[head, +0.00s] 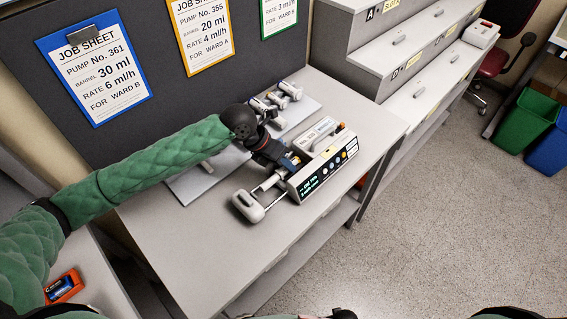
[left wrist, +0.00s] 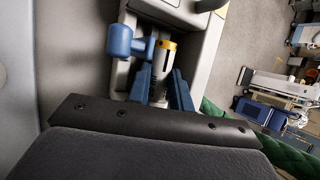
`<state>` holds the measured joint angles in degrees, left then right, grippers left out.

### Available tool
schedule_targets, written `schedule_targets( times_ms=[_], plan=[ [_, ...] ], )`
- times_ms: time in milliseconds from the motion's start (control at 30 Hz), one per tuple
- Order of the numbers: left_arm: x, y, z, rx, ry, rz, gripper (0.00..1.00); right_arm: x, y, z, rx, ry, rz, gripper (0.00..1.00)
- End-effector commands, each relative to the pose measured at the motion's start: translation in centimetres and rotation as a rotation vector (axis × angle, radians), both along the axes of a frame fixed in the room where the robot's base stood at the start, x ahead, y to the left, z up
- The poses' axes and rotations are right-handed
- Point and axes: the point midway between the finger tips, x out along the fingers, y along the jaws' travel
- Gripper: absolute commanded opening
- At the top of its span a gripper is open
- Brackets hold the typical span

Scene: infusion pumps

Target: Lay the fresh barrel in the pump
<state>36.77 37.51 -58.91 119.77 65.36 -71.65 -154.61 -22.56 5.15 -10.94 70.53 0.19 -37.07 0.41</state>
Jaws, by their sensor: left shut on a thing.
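The pump (head: 322,168) stands on the bench, its lit display and buttons facing the front right. Its pale pusher (head: 248,206) sticks out to the front left on rods. My left gripper (head: 287,161) is over the pump's left side. In the left wrist view its two blue fingers (left wrist: 160,88) are shut on a pale barrel (left wrist: 159,66) with a yellow band. The barrel lies along the pump body (left wrist: 205,40), beside a blue clamp knob (left wrist: 120,41). Whether the barrel touches the cradle is hidden. My right gripper is not in view.
Several other barrels (head: 284,94) lie on a tray (head: 310,104) behind the pump. Job sheets hang on the dark board, including a blue-edged one (head: 95,70) for 30 ml. The bench front (head: 190,250) is clear. Drawers (head: 425,85) stand to the right.

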Motion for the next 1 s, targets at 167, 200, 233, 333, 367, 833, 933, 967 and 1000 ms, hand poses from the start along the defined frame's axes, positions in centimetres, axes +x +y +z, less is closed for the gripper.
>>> schedule_targets(
  times_ms=[167,200,233,333,367,833,933,967,1000],
  plan=[
    [-0.8,0.1,-2.5,0.019,0.027,-0.003,0.08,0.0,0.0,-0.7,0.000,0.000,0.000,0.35],
    [-0.8,0.1,-2.5,0.019,0.027,-0.002,0.08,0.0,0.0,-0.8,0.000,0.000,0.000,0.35],
    [-0.8,0.1,-2.6,0.019,0.027,-0.003,0.08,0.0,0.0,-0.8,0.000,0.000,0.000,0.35],
    [-0.8,0.1,-2.8,0.019,0.027,-0.003,0.08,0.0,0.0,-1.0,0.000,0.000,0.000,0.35],
    [-0.7,0.1,-2.8,0.019,0.027,-0.003,0.08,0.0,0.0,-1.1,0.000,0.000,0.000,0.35],
    [-0.7,0.0,-3.3,0.018,0.027,-0.004,0.08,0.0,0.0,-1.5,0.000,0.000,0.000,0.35],
    [-0.7,0.0,-3.3,0.018,0.027,-0.005,0.08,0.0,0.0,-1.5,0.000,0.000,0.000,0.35],
    [-0.7,0.0,-3.3,0.018,0.027,-0.005,0.08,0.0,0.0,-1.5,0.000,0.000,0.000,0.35],
    [-0.7,0.0,-3.3,0.018,0.027,-0.005,0.08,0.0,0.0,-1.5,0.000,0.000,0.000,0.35]
  ],
)
